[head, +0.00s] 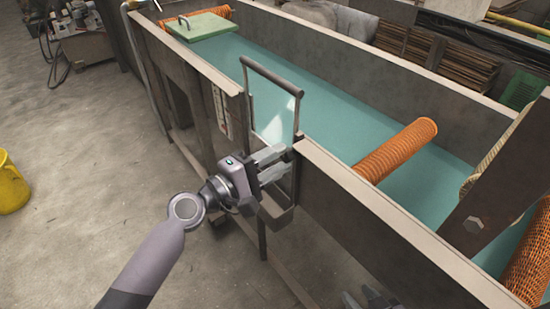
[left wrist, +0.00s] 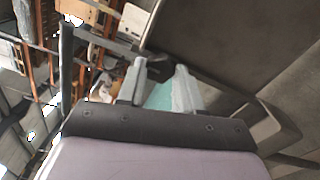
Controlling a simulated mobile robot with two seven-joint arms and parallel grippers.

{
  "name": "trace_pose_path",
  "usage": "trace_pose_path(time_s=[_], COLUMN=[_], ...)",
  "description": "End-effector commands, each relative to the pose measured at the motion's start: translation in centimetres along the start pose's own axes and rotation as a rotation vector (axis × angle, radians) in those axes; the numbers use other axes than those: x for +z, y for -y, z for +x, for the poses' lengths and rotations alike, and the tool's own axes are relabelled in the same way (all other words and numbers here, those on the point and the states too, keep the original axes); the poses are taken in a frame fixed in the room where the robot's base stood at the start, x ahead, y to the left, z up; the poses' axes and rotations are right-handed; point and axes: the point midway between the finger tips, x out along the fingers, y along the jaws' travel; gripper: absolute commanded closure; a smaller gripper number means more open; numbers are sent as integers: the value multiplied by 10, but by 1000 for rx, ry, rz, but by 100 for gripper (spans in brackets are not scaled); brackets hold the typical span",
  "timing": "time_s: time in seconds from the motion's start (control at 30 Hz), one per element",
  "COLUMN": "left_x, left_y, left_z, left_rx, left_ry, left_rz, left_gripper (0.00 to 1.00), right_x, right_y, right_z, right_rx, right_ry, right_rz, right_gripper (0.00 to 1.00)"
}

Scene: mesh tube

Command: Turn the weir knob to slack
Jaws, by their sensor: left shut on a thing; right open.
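The weir is a clear plate (head: 275,125) in a dark upright frame (head: 270,76), set in a gap in the near wall of the long water tank. My left gripper (head: 284,160) reaches to the right-hand foot of this frame, its fingers close together at the tank wall. In the left wrist view its fingertips (left wrist: 160,76) meet a dark bar of the frame. The gripper is shut on the weir knob, which the fingers hide almost wholly; its setting cannot be read. My right gripper (head: 370,299) is open, low at the bottom edge and partly cut off.
The tank (head: 390,213) holds teal water. An orange mesh tube (head: 398,150) lies across it, with another (head: 528,258) at the right. A yellow bucket (head: 11,183) stands on the open concrete floor at the left.

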Motion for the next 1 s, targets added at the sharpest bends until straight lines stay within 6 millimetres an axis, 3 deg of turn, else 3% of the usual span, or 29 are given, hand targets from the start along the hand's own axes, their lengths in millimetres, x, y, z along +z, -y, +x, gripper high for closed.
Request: trace_pose_path(time_s=[0.47, 0.5, 0.57, 0.87, 1.0], left_x=[0, 0, 0, 0, -1], left_y=[1, 1, 1, 1, 1], left_z=[0, 0, 0, -1, -11], left_rx=[-2, -2, -2, -1, 0], left_ry=[0, 0, 0, 0, -2], left_rz=[-18, -18, -17, -14, -14], left_gripper=[96, 55, 40, 40, 40], right_x=[-2, -2, -2, -3, -2], right_y=[0, 0, 0, 1, 1], right_z=[0, -1, -1, -1, 0], right_rx=[1, 1, 1, 1, 1], right_ry=[-4, -4, -5, -6, -6], right_rz=[3, 3, 4, 4, 5], right_gripper=[57, 57, 57, 57, 57])
